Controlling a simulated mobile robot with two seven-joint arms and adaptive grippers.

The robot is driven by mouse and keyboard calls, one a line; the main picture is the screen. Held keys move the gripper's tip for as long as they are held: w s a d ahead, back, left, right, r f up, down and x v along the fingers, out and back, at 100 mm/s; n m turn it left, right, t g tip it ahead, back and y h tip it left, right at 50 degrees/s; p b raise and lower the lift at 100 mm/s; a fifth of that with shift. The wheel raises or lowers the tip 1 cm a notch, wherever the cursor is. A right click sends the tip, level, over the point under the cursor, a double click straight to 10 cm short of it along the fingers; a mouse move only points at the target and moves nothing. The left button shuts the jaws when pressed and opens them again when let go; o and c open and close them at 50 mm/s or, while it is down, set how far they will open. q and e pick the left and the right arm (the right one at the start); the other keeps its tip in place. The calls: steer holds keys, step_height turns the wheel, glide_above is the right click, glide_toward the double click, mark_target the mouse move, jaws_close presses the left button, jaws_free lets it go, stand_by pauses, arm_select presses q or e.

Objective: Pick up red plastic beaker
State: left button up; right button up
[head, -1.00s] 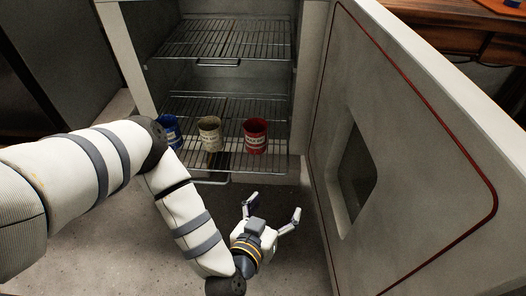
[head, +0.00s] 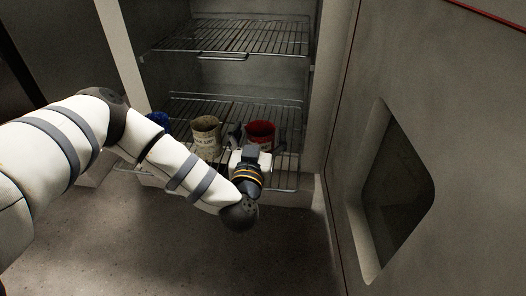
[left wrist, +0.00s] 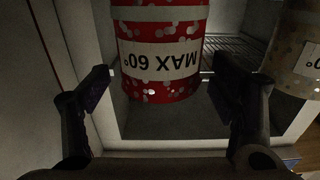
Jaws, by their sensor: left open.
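The red plastic beaker (head: 262,130) stands on the lower wire shelf inside the oven, at the right of the row. In the left wrist view the red beaker (left wrist: 160,62) shows inverted lettering "MAX 60°" and sits between and beyond the fingertips. My left gripper (head: 254,143) is open, right in front of the red beaker, with a finger toward each side. In the left wrist view the left gripper (left wrist: 165,84) holds nothing. The gripper partly hides the beaker's lower part in the head view. My right gripper is not in view.
A beige beaker (head: 206,136) stands just left of the red one; it also shows in the left wrist view (left wrist: 296,62). A blue beaker (head: 157,122) is mostly hidden behind my left arm. The upper shelf (head: 235,38) is empty. The open oven door (head: 350,180) stands at right.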

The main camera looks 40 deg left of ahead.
arm_select(q)
steer(key=shift+w+a+r, duration=0.1)
steer(key=shift+w, duration=0.05)
steer(key=c, duration=1.1)
